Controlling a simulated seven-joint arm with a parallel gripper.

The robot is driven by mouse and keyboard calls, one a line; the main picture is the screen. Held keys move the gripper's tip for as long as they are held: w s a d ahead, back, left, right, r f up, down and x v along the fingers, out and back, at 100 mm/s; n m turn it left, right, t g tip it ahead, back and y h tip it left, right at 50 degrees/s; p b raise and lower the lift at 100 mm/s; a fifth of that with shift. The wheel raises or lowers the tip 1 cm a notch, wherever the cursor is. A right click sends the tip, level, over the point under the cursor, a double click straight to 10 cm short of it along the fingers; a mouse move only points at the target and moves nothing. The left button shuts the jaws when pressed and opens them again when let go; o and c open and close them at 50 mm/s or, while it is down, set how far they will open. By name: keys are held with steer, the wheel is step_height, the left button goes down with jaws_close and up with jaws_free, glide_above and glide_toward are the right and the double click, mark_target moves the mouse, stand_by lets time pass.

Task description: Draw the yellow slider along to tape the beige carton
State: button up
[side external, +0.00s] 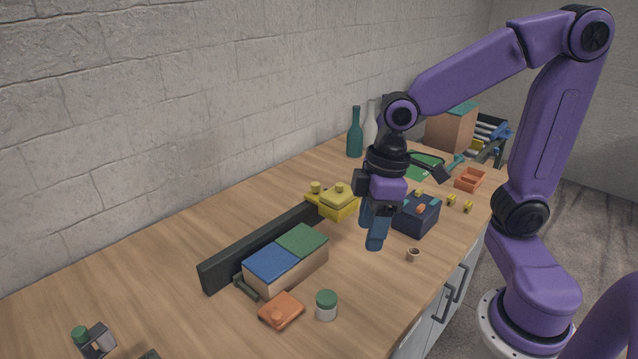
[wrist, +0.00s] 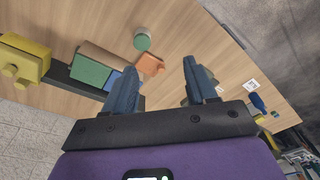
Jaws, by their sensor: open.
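The yellow slider (side external: 340,206) sits at the far end of a long dark rail (side external: 230,265), with knobs on top. The beige carton (side external: 298,273) stands beside the rail, with a green flap (side external: 302,239) and a blue flap (side external: 271,263) lying over its top. My gripper (side external: 374,246) hangs above the table to the right of the slider and carton, apart from both. In the wrist view my gripper (wrist: 160,76) is open and empty; the slider (wrist: 24,62) is at the left edge and the carton (wrist: 104,58) lies between it and the left finger.
A green-lidded jar (side external: 326,306) and an orange block (side external: 281,311) stand near the carton's front end. A dark blue box (side external: 416,214) and small cup (side external: 413,255) are near my gripper. Bottles (side external: 355,134) stand at the back. The front left table is mostly clear.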

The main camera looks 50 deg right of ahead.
steer(key=w+d+r+m+t, duration=0.1)
steer(key=w+d+m, duration=0.25)
steer(key=w, duration=0.75)
steer(key=m+t, duration=0.3)
steer(key=m, duration=0.1)
glide_above(316, 184)
steer(key=s+d, duration=0.2)
steer(key=s, duration=0.5)
steer(key=shift+h, duration=0.3)
steer(key=x, duration=1.6)
steer(key=shift+w+a+f, duration=0.1)
steer(key=shift+a+f, duration=0.15)
steer(key=shift+a, duration=0.1)
jaws_close()
